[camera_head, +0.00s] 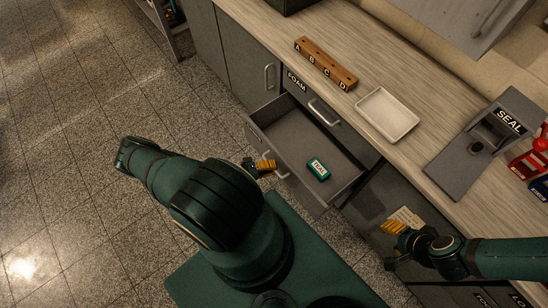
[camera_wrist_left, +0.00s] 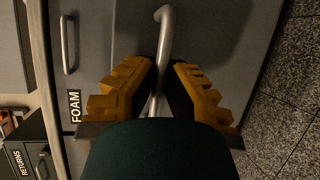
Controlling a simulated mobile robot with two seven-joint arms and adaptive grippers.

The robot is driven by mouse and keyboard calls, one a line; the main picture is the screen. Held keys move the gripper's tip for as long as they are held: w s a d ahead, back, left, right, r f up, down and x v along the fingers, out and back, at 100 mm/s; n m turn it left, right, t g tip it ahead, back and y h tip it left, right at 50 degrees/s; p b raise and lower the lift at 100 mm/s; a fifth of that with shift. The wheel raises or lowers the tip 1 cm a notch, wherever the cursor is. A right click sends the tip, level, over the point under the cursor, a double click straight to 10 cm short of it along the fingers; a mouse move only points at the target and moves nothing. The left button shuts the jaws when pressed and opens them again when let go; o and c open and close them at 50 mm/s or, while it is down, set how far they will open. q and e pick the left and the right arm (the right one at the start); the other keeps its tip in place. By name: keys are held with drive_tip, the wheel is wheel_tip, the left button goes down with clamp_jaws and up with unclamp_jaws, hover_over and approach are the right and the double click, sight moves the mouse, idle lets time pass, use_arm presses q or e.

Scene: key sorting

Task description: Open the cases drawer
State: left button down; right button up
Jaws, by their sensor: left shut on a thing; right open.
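The pulled-out drawer (camera_head: 291,134) stands open below the counter, beneath the drawer labelled FOAM. It holds one small teal case (camera_head: 318,169) with a white label. No name label shows on this drawer's front. My left gripper (camera_head: 268,166) is at the drawer's front, shut on its bar handle (camera_head: 282,172). In the left wrist view the yellow fingers (camera_wrist_left: 160,90) sit on either side of the metal handle (camera_wrist_left: 165,35). My right gripper (camera_head: 393,228) is open and empty, in front of the cabinet to the right of the drawer.
The FOAM drawer (camera_head: 326,128) is closed. On the counter are a wooden block marked A to D (camera_head: 325,63), a white tray (camera_head: 387,115) and a grey SEAL device (camera_head: 470,150). Open tiled floor lies to the left.

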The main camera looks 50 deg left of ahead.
use_arm(q)
drive_tip(key=shift+d, duration=0.1)
drive_tip(key=c, duration=1)
unclamp_jaws()
drive_tip(key=v, duration=1.2)
